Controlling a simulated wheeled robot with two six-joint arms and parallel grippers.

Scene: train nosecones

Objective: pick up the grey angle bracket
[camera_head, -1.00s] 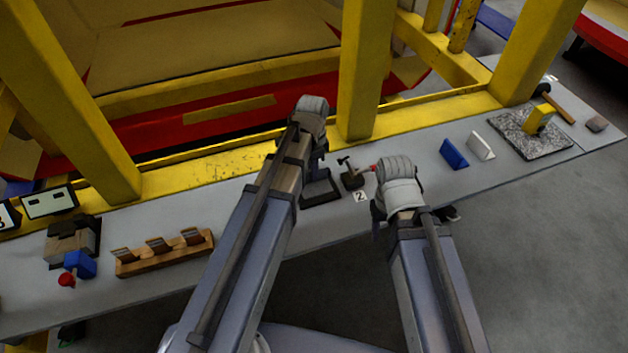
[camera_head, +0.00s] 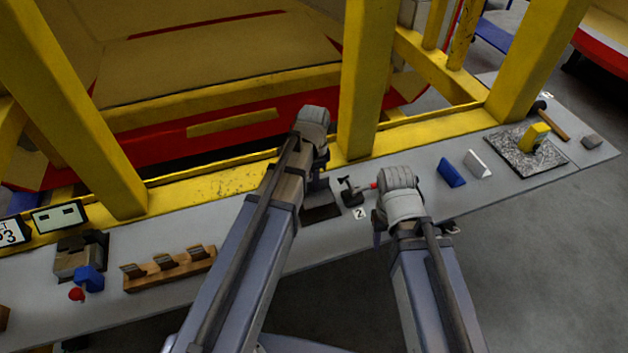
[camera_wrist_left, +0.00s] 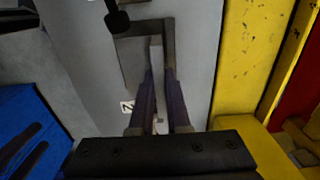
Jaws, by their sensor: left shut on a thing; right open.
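My left gripper (camera_wrist_left: 158,78) is shut on a thin, light grey piece (camera_wrist_left: 156,50), which looks like the grey angle bracket. In the left wrist view it stands between the two dark fingers, over or beside a dark frame (camera_wrist_left: 168,42). I cannot tell whether it is clear of the surface. In the head view the left hand (camera_head: 312,125) is above a dark tray (camera_head: 322,213) on the bench, and the bracket is hidden. My right gripper (camera_head: 380,212) is open over the bench's front edge, right of the number 2 label; its fingers are mostly hidden.
The grey bench (camera_head: 230,228) runs along a yellow frame (camera_head: 357,80). A small dark clamp-like tool (camera_head: 352,194) stands between the hands. A wooden rack (camera_head: 170,270) is left; a blue block (camera_head: 451,173), a white block (camera_head: 478,164) and a speckled plate (camera_head: 515,158) are right.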

